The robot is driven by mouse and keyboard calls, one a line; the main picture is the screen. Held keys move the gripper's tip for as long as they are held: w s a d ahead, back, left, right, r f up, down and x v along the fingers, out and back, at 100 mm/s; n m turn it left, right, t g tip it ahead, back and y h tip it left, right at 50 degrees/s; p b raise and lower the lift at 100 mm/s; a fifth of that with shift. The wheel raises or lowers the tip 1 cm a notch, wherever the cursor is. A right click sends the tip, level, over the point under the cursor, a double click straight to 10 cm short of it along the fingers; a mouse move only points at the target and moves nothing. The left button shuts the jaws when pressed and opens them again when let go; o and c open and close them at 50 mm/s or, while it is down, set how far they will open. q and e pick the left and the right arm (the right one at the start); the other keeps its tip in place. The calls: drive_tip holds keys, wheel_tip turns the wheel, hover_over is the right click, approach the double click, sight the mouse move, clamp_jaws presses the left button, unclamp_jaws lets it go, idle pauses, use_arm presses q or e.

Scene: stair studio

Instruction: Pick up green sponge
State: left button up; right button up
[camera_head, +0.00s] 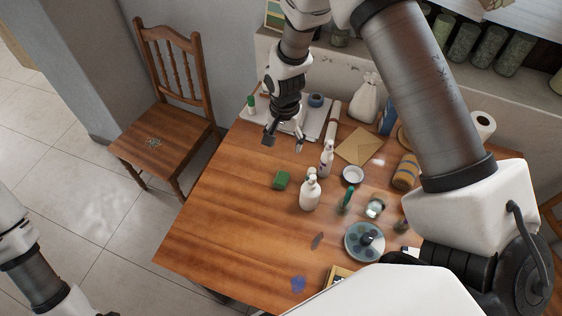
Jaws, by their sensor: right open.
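The green sponge (281,180) is a small green block lying on the wooden table (225,215), just left of a white bottle. My right gripper (284,143) is above the table, on the far side of the sponge and apart from it. Its fingers are spread and nothing shows between them. My left arm shows at the lower left edge, but its gripper is out of view.
White bottles (310,190) (326,160) stand right of the sponge. A white bowl (352,175), a brown envelope (359,146) and a blue-grey plate (364,241) lie further right. A wooden chair (165,145) stands left of the table. The table's left part is clear.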

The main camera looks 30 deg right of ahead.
wheel_tip(320, 180, down, 3)
drive_tip(key=w+b, duration=0.1)
drive_tip(key=b, duration=0.9)
hover_over(281, 177)
drive_tip(key=f, duration=0.7)
drive_tip(key=shift+s+d+f, duration=0.2)
drive_tip(key=shift+d+f, duration=0.15)
drive_tip(key=shift+f, duration=0.6)
drive_tip(key=f, duration=0.2)
drive_tip(key=f+p, duration=0.1)
drive_tip(key=f, duration=0.1)
drive_tip(key=f+p, duration=0.1)
drive_tip(key=f, duration=0.1)
drive_tip(key=shift+w+a, duration=0.1)
drive_tip(key=shift+a, duration=0.2)
drive_tip(key=c, duration=1)
drive_tip(key=shift+r, duration=0.2)
